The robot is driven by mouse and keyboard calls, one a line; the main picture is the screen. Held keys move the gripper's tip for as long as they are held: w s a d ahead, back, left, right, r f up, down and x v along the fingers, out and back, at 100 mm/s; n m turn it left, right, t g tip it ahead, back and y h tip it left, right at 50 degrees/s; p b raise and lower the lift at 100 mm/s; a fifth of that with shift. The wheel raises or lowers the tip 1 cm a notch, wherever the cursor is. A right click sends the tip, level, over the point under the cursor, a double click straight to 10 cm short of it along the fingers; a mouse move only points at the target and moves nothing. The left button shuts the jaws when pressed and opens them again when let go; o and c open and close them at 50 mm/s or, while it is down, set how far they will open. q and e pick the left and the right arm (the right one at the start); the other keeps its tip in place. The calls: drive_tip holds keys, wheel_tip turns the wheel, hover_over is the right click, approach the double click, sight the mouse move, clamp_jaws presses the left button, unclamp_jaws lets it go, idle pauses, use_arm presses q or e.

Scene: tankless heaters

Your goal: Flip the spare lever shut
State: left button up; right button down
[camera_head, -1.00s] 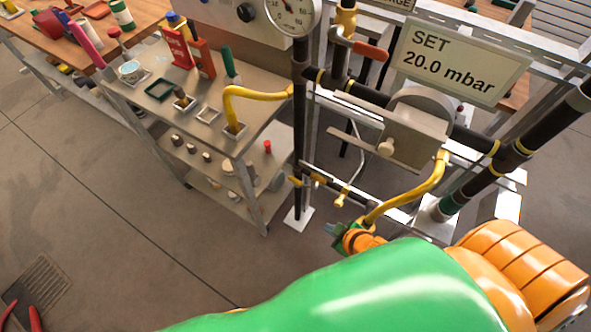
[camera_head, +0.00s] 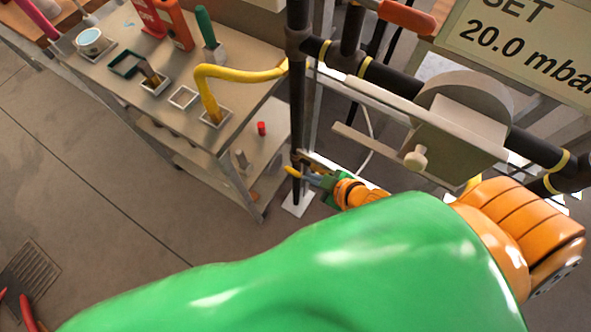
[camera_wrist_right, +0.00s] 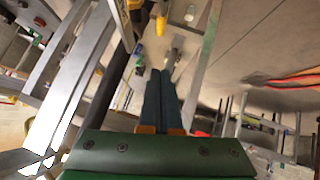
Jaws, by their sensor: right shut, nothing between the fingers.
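A small yellow lever (camera_head: 293,172) sits at the left end of the low pipe, beside the black upright pipe. A red-orange lever (camera_head: 408,17) is on the upper pipework. I cannot tell by marking which lever is the spare one. My right gripper (camera_head: 314,179) is shut and empty, its blue fingers pointing left just right of the yellow lever. Whether they touch is unclear. My left gripper is not in view.
A metal cart (camera_head: 235,130) with a yellow bent hose (camera_head: 235,72) and tools stands left of the pipe frame. A sign (camera_head: 530,40) and a grey regulator (camera_head: 455,125) are above my right arm. Open floor lies at left, with a drain grate (camera_head: 35,270).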

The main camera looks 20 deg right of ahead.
drive_tip(key=b, duration=0.4)
hover_over(289, 170)
drive_tip(key=s, duration=0.3)
wheel_tip(289, 170, down, 8)
drive_tip(key=shift+w+d+f+b, duration=0.1)
drive_tip(key=shift+d+f+b, duration=0.3)
drive_tip(key=shift+f, duration=0.55)
drive_tip(key=shift+d+f, duration=0.15)
drive_tip(key=shift+f, duration=0.2)
drive_tip(key=shift+w, duration=0.1)
